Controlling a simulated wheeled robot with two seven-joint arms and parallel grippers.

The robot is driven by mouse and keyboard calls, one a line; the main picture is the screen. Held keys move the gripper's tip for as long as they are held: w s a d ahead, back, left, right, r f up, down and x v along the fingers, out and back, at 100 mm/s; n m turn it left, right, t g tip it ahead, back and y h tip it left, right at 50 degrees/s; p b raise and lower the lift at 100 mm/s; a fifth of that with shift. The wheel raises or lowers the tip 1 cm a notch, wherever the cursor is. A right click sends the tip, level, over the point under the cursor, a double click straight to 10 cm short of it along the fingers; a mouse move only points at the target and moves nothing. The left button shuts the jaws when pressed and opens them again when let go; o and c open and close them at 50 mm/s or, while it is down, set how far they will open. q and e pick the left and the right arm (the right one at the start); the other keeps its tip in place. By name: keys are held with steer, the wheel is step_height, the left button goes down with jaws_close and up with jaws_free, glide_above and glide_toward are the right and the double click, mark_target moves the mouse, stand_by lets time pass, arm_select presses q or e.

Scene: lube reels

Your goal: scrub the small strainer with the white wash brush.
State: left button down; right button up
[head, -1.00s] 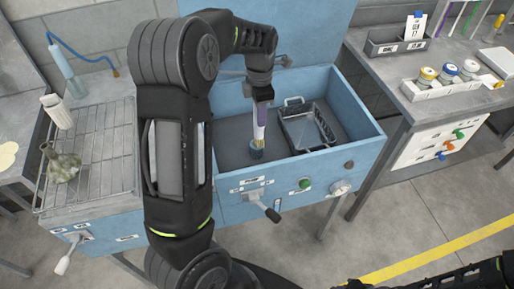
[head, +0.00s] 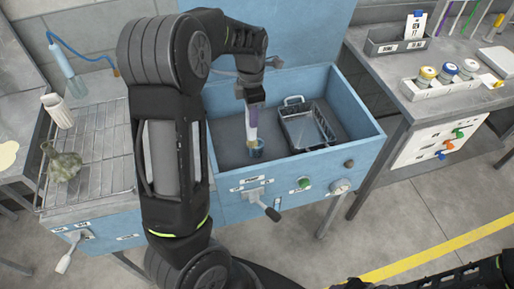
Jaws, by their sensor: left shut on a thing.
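My left gripper (head: 252,92) points down over the blue wash basin (head: 358,148) and is shut on the white wash brush (head: 252,132), which has a purple upper part and hangs nearly upright. A small blue-grey cup-shaped thing (head: 258,153), seemingly the small strainer, stands on the basin floor near the front wall. The brush's lower end is at this thing's rim; I cannot tell whether it touches it or is inside. My right gripper is not in view; only part of a dark arm shows at the bottom right.
A side table at the right holds several lidded jars (head: 448,75).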

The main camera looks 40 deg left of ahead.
arm_select(q)
steer(key=shift+w, duration=0.1)
steer(key=shift+w+d+p, duration=0.45)
steer(key=shift+w+d, duration=0.6)
steer(key=shift+w, duration=0.2)
steer(key=shift+s, duration=0.1)
steer(key=shift+s+a+r, duration=0.1)
steer(key=shift+s+a, duration=0.9)
steer(key=shift+s, duration=0.2)
steer(key=shift+w, duration=0.1)
